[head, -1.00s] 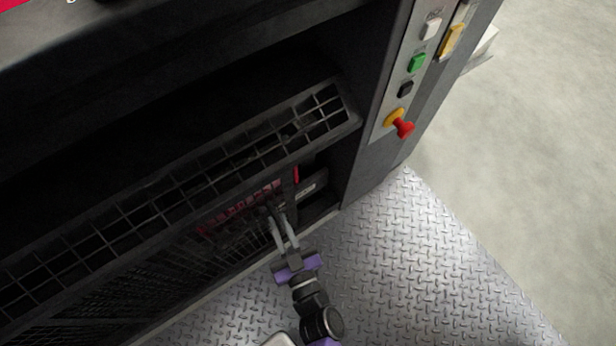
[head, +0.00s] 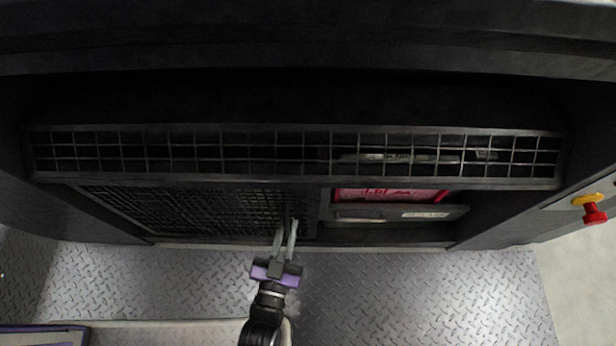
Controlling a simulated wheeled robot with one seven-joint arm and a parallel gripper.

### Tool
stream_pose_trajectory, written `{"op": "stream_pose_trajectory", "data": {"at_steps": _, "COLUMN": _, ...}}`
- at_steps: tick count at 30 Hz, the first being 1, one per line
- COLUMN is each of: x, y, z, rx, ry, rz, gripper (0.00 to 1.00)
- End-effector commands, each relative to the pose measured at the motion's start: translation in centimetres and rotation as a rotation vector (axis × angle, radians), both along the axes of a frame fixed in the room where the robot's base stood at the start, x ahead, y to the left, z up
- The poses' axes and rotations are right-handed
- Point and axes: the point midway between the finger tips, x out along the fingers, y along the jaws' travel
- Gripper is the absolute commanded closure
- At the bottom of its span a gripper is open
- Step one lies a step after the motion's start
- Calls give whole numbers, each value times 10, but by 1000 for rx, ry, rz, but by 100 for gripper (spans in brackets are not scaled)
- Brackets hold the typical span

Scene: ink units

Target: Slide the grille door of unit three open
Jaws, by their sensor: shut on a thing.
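The dark mesh grille door (head: 190,212) is low in the unit and covers the left part of its lower opening. Its right edge is near the middle of the opening. My gripper (head: 287,226) is shut on the grille door near that right edge; the exact spot held is dark and hard to make out. To the right of the door the opening is uncovered. A red panel (head: 385,195) and a pale label (head: 425,214) show inside it. No unit number is legible.
A fixed wide grid guard (head: 290,184) runs above the door. A red knob on a yellow base (head: 592,210) is on the right-hand column. Bare tread-plate floor (head: 400,290) lies in front. A purple-edged object (head: 45,338) is at bottom left.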

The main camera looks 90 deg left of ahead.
Motion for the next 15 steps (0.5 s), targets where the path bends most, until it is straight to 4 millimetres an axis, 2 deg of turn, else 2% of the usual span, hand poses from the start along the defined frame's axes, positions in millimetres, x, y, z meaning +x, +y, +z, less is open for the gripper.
{"op": "stream_pose_trajectory", "data": {"at_steps": 6, "x": -20, "y": 2, "z": 0, "rx": 0, "ry": 1, "rz": 1, "gripper": 100}}
{"op": "stream_pose_trajectory", "data": {"at_steps": 15, "x": -24, "y": 3, "z": 0, "rx": 0, "ry": -1, "rz": 1, "gripper": 100}}
